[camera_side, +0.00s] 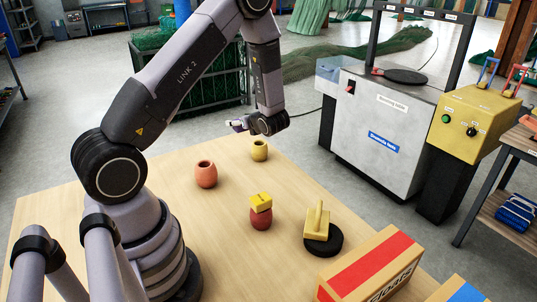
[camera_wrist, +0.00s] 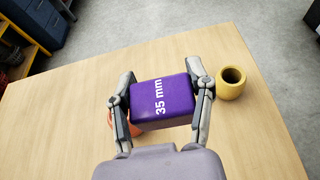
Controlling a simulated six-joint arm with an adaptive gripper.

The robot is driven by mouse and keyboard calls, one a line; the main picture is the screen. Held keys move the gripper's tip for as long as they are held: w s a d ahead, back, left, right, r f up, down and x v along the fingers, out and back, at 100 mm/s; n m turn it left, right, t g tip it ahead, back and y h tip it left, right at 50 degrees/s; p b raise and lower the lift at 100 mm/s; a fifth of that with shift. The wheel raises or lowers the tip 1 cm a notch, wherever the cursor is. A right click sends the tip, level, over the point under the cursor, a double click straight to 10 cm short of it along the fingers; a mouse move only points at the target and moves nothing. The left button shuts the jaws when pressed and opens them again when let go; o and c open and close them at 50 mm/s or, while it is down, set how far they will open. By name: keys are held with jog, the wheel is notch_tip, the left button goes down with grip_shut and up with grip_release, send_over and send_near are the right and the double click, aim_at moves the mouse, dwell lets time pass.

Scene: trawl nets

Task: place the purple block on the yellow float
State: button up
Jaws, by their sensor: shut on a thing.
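The purple block (camera_wrist: 163,101), marked "35 mm", is between the two fingers of my gripper (camera_wrist: 160,78) in the wrist view. Both fingers press on its sides. In the side view my gripper (camera_side: 238,125) is small and mostly hidden by my wrist, above the far part of the table. The yellow float (camera_side: 260,150) is a small hollow pot standing upright on the table below and to the right of my gripper. It also shows in the wrist view (camera_wrist: 231,83), right of the block and apart from it, with its open top empty.
An orange pot-shaped float (camera_side: 206,174) stands nearer, partly hidden behind the block in the wrist view. A red float (camera_side: 261,219) carries a yellow block (camera_side: 261,202). A yellow piece with a post (camera_side: 318,222) sits on a black disc (camera_side: 323,244). Boxes (camera_side: 368,266) lie front right.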

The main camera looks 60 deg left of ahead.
aim_at(257, 141)
jog(key=w+a+f, duration=0.1)
jog(key=w+a, duration=0.1)
jog(key=w+a+f, duration=0.1)
jog(key=w+a, duration=0.1)
jog(key=w+a+f, duration=0.1)
jog(key=w+a, duration=0.1)
jog(key=shift+w+f, duration=0.15)
jog(key=shift+w, duration=0.05)
jog(key=w+a+f, duration=0.1)
jog(key=f, duration=0.1)
jog(key=w+a+f, duration=0.2)
jog(key=w+f, duration=0.1)
jog(key=shift+w+a+f, duration=0.1)
jog(key=shift+f, duration=0.2)
jog(key=shift+w+a+f, duration=0.1)
jog(key=shift+f, duration=0.1)
jog(key=shift+w+a+f, duration=0.1)
jog(key=shift+f, duration=1.5)
jog(key=shift+f, duration=0.15)
jog(key=o, duration=1.1)
jog(key=shift+o, duration=0.2)
